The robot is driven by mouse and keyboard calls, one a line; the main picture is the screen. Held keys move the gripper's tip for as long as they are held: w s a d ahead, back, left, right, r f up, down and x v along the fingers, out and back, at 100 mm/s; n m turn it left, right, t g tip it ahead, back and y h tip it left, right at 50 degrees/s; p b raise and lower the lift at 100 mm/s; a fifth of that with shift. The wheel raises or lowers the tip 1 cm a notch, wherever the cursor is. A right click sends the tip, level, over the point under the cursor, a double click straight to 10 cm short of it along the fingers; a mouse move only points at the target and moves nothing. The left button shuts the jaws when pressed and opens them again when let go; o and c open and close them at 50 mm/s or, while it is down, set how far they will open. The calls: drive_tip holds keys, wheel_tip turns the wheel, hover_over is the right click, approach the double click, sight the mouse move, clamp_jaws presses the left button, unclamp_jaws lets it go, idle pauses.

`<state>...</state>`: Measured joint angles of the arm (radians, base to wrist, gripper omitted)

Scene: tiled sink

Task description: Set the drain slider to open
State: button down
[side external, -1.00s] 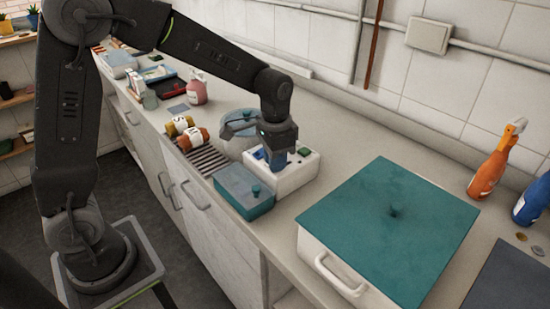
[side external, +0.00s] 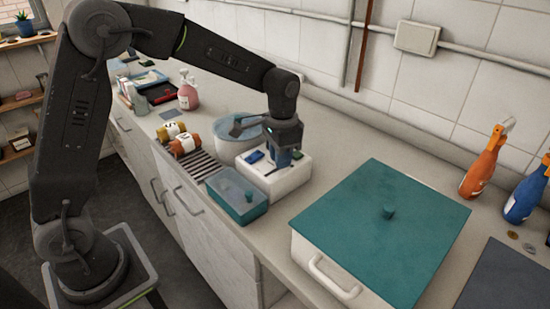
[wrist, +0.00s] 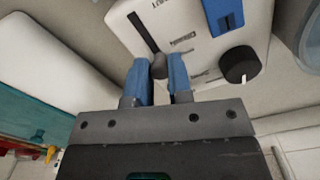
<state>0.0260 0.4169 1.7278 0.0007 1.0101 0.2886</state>
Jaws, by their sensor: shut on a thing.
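A white control box (side external: 285,181) stands on the counter beneath my gripper (side external: 282,160); it also fills the top of the wrist view (wrist: 195,40). On its face is a dark straight slot (wrist: 143,32) with a small dark grey slider knob (wrist: 158,66) near the slot's lower end in the wrist view. My gripper (wrist: 159,68) has its blue fingers on both sides of this knob, shut on it. Small printed marks lie beside the slot, too blurred to read surely.
The box also bears a black dial (wrist: 240,65) and a blue switch (wrist: 223,15). A large teal-lidded white box (side external: 385,225) stands to the right. Orange (side external: 484,165) and blue (side external: 527,192) bottles stand farther right.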

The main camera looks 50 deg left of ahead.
drive_tip(key=shift+w+r, duration=0.1)
drive_tip(key=shift+w, duration=0.2)
drive_tip(key=c, duration=1.4)
unclamp_jaws()
drive_tip(key=o, duration=0.4)
drive_tip(key=shift+c, duration=0.2)
drive_tip(key=shift+s, duration=0.1)
drive_tip(key=shift+r, duration=0.1)
wheel_tip(320, 180, up, 14)
drive_tip(key=shift+f, duration=0.2)
drive_tip(key=s+f+n+t, duration=0.1)
drive_tip(key=s+t, duration=0.2)
drive_tip(key=s, duration=0.8)
drive_tip(key=s+a+f+n+t, duration=0.1)
drive_tip(key=s+n+t, duration=0.1)
drive_tip(key=s, duration=1)
drive_tip(key=shift+s+f+n+t, duration=0.3)
drive_tip(key=shift+f+t, duration=0.05)
drive_tip(key=shift+t, duration=0.05)
